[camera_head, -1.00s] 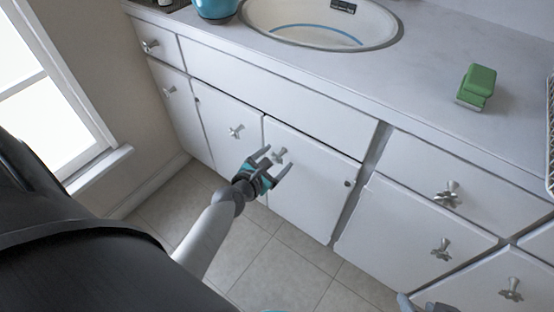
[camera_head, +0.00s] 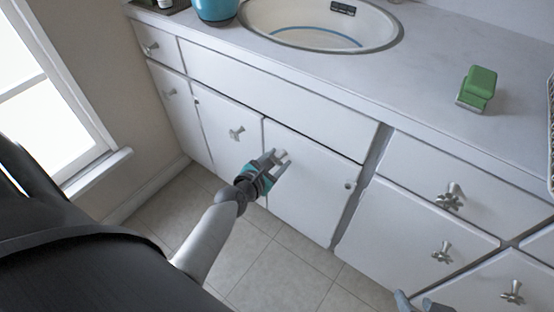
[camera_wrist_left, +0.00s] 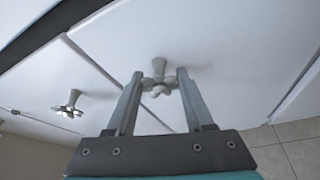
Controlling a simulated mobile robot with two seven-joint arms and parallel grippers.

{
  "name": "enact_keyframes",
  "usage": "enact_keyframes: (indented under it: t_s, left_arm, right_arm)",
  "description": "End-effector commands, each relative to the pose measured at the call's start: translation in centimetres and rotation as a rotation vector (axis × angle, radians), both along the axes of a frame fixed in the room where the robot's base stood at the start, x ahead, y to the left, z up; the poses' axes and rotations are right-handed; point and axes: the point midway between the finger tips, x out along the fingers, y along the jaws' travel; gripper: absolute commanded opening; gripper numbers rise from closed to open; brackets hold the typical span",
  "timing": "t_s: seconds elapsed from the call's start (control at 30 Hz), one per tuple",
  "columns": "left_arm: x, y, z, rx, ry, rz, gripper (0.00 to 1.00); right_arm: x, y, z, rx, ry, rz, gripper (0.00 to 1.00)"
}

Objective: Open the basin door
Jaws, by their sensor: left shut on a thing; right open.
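The basin (camera_head: 318,22) is set in the counter, with two white cabinet doors below it. My left gripper (camera_head: 277,157) is at the right-hand basin door (camera_head: 312,190), which looks shut. In the left wrist view, the fingers of my left gripper (camera_wrist_left: 159,85) are on either side of that door's metal knob (camera_wrist_left: 159,76), shut on it. The left-hand basin door (camera_head: 228,138) has its own knob (camera_head: 237,133), free of any gripper. My right gripper (camera_head: 416,302) shows only in part at the bottom edge of the head view.
A green sponge (camera_head: 477,88) lies on the counter (camera_head: 420,70). A blue pot (camera_head: 216,8) stands left of the basin. More drawers and doors with knobs (camera_head: 450,196) are at the right. The tiled floor (camera_head: 270,270) before the doors is clear.

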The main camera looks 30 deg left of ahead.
Motion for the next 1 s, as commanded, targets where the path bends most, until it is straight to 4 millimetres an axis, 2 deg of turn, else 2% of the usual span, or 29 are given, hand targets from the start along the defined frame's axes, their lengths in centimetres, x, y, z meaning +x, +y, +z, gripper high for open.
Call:
enact_keyframes:
  t_s: [0.03, 0.3, 1.0]
  left_arm:
    - [-0.02, -0.01, -0.02, 0.0, 0.0, -0.001, 0.29]
    - [-0.03, -0.01, -0.03, 0.0, 0.001, -0.001, 0.0]
    - [-0.25, 0.46, -0.04, 0.0, 0.002, 0.011, 0.0]
  right_arm:
    - [-0.02, 0.0, -0.01, 0.0, 0.001, 0.0, 0.5]
    - [-0.02, -0.02, -0.02, -0.001, 0.001, -0.001, 0.5]
    - [-0.21, -0.11, 0.0, -0.005, 0.013, 0.0, 0.5]
